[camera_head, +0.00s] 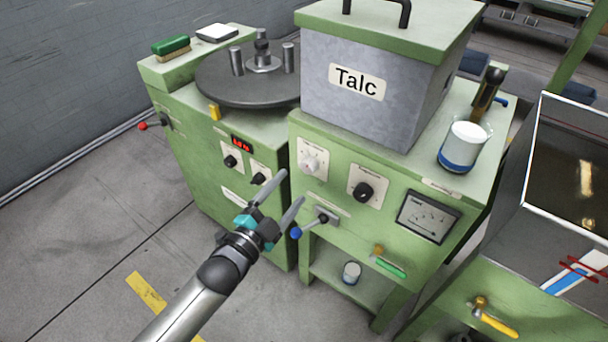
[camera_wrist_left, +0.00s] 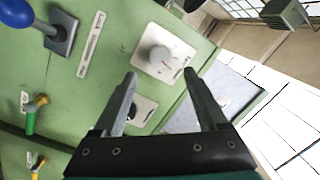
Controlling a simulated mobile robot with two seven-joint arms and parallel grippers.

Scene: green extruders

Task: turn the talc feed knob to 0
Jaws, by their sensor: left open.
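The green talc machine has a grey hopper labelled Talc (camera_head: 357,82) on top. Its front carries a pale knob (camera_head: 311,161) on a white plate and a black knob (camera_head: 363,191) on another plate. Their small lettering is not readable, so I cannot tell which is the talc feed knob. My left gripper (camera_head: 291,187) is open and empty, in front of the panel, apart from both knobs. In the left wrist view the pale knob (camera_wrist_left: 159,57) shows beyond and between the fingertips (camera_wrist_left: 160,76); the black knob is partly hidden by a finger. My right gripper is not in view.
A blue-ended lever (camera_head: 297,232) sticks out below the knobs, close to my left gripper. A gauge (camera_head: 427,217) is on the panel's right. A beaker (camera_head: 464,146) stands on the machine top. A second green machine with a dark turntable (camera_head: 235,90) stands at left.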

